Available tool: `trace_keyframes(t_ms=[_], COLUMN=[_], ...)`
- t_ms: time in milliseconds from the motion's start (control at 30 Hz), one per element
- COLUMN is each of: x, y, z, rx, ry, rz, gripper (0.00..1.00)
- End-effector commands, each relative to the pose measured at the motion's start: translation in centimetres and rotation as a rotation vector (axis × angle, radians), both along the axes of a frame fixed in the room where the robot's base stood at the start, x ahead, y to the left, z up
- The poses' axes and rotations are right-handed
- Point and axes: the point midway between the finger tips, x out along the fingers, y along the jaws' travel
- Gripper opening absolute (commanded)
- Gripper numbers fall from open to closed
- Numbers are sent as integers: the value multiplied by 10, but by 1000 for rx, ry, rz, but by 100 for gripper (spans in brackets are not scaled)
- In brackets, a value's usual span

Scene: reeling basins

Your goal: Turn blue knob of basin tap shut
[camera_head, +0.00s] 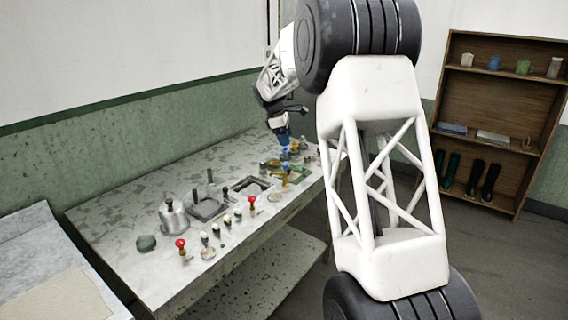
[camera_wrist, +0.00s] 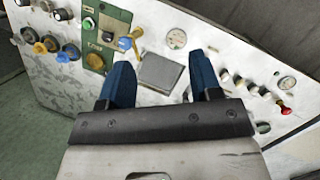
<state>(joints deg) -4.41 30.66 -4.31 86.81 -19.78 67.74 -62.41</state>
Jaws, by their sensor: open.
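My gripper (camera_head: 284,142) is over the far right part of the worktop in the head view, jaws pointing down. In the wrist view its two blue fingers (camera_wrist: 160,64) are apart, with nothing held between them. A tap with a yellow body (camera_wrist: 126,43) stands on the green panel, beside the left finger. In the head view a blue knob (camera_head: 285,166) tops a yellow stem just below the gripper. I cannot tell whether the jaws touch any knob there.
The grey worktop (camera_head: 120,215) carries a metal kettle-like pot (camera_head: 173,217), red knobs (camera_head: 181,244) and several small fittings. A square grey plate or basin (camera_wrist: 160,72) and a round gauge (camera_wrist: 176,38) lie near the fingers. A wooden shelf (camera_head: 490,88) stands at the right.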

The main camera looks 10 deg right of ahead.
Motion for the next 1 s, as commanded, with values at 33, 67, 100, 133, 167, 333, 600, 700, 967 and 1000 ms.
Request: trace_keyframes(t_ms=[33,67,100,133,167,333,600,700,967,1000], x=[11,17,25,31,37,68,105,111,115,115], y=[2,2,3,4,5,9,14,15,16,16], z=[-9,-13,-18,-23,-27,-53,-86,-92,-96,-96], rx=[-6,-10,-15,-19,-23,-45,-72,-77,-79,-79], ry=[10,16,22,29,35,69,111,120,123,123], rz=[19,31,46,59,71,138,223,238,249,249], gripper=[58,58,58,58,58,58,58,58,58,58])
